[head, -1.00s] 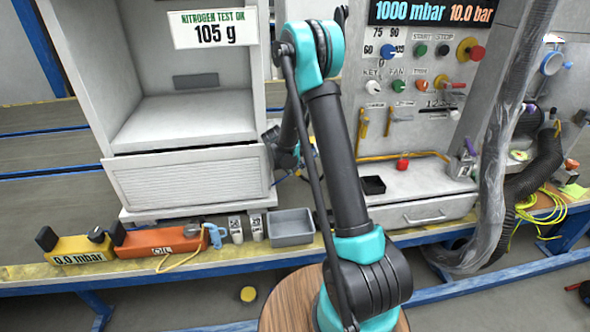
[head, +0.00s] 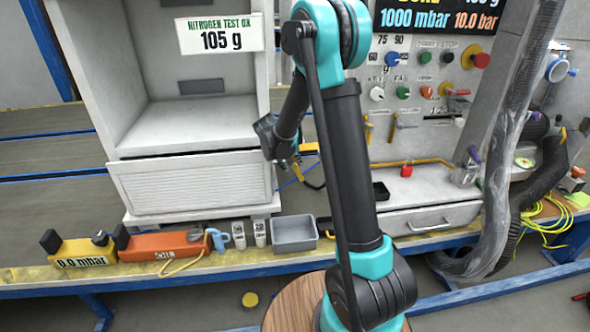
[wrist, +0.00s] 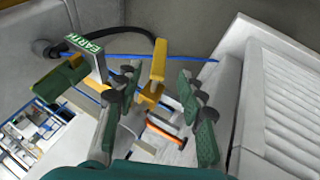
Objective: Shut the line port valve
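In the wrist view, a yellow handle-like part (wrist: 156,68), which may be the line port valve's lever, stands between and beyond my gripper's two green fingers (wrist: 157,125). The fingers are wide apart, with a visible gap on both sides of the yellow part. No label reading line port is legible, so I cannot confirm the valve or its position. In the head view, my gripper (head: 283,150) hangs in the gap between the white cabinet and the control panel. A little yellow shows just beside it, partly hidden by my arm.
A green clamp marked EARTH (wrist: 62,80) and a black hose (wrist: 125,35) lie close left of the fingers. The white cabinet (head: 200,185) is close on the other side. The control panel (head: 430,110) has knobs and yellow levers. A grey tray (head: 294,232) sits on the bench edge.

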